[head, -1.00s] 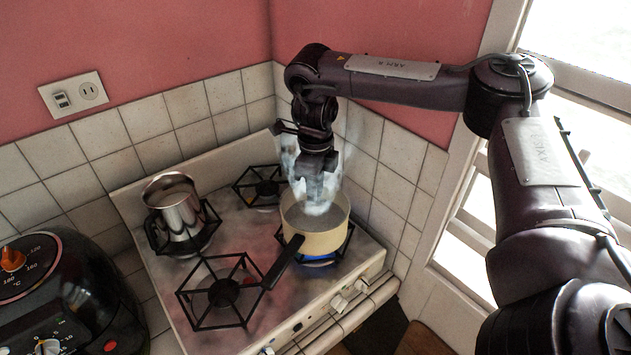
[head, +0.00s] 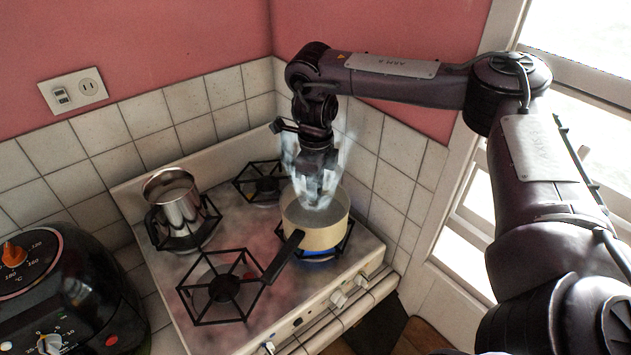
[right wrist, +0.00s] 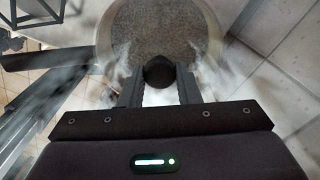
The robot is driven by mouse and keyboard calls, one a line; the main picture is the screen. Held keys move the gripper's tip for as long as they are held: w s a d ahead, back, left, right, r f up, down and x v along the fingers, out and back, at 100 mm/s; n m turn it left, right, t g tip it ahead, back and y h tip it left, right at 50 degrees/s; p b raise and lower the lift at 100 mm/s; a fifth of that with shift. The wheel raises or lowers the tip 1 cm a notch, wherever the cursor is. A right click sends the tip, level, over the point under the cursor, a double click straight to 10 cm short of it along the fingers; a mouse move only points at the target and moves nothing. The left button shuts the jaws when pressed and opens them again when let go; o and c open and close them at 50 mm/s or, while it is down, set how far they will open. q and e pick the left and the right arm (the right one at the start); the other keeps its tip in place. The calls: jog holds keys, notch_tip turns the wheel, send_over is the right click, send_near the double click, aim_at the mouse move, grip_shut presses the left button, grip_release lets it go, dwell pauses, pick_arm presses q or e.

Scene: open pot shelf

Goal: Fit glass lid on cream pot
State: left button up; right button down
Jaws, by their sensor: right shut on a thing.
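The cream pot (head: 316,236) stands on the front right burner over a blue flame, its dark handle (head: 284,256) pointing toward the front left. My right gripper (head: 317,182) is directly above the pot. In the right wrist view, my right gripper (right wrist: 160,88) is shut on a round black knob (right wrist: 159,71), the lid's knob. The clear glass is hard to make out among whitish wisps, and I cannot tell whether its edge touches the pot. Behind the knob the pot's round grey speckled inside (right wrist: 160,28) shows. My left gripper is out of view.
A steel jug (head: 177,207) stands on the back left burner. The front left burner (head: 222,287) and the rear burner (head: 262,184) are empty. A black appliance (head: 70,295) is at the left. Tiled walls close off the back and right.

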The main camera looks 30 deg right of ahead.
jog(key=shift+f, duration=0.1)
dwell(0.3)
jog(key=c, duration=1)
grip_release()
jog(key=shift+r, duration=3.9)
